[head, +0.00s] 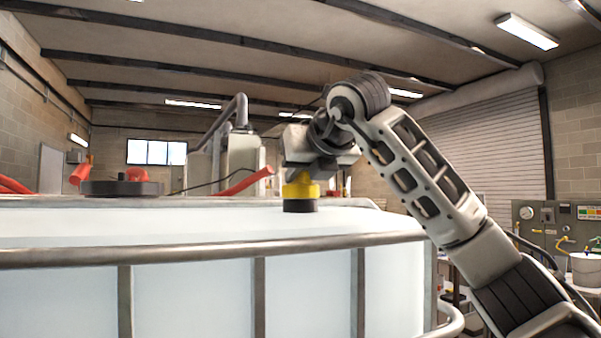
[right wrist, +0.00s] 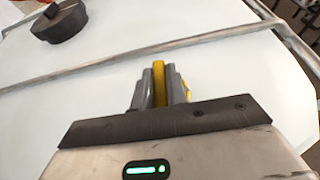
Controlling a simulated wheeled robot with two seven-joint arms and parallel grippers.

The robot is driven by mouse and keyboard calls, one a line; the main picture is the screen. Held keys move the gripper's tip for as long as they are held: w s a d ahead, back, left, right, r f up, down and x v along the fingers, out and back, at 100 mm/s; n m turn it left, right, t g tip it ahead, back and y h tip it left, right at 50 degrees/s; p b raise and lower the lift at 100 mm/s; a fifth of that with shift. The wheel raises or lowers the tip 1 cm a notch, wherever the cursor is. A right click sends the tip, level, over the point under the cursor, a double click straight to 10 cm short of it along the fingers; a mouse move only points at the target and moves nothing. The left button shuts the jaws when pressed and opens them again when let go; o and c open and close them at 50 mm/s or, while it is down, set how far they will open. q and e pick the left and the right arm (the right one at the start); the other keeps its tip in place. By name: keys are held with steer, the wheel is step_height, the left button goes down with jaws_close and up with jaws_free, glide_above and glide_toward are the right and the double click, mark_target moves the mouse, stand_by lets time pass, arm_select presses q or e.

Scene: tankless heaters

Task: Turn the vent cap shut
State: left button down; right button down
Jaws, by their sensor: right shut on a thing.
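The vent cap (head: 301,190) is yellow and sits on a short black neck (head: 300,206) on top of the white tank (head: 190,225). My right gripper (head: 302,176) reaches down onto the cap from above. In the right wrist view its fingers (right wrist: 160,88) are shut on an upright yellow part of the vent cap (right wrist: 159,80), one finger on each side. The fingers hide much of the cap, so how far it is turned cannot be told. My left gripper is not in view.
A metal rail (head: 200,255) runs around the tank. Red pipe (head: 246,182) shows behind. A white bucket (head: 586,269) stands at far right.

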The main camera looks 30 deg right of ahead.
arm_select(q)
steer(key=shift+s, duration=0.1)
arm_select(e)
steer(key=c, duration=1.4)
jaws_free()
steer(key=shift+s, duration=0.1)
arm_select(q)
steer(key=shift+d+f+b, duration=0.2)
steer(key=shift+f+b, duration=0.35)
steer(key=shift+b, duration=0.85)
arm_select(e)
steer(key=v, duration=1.6)
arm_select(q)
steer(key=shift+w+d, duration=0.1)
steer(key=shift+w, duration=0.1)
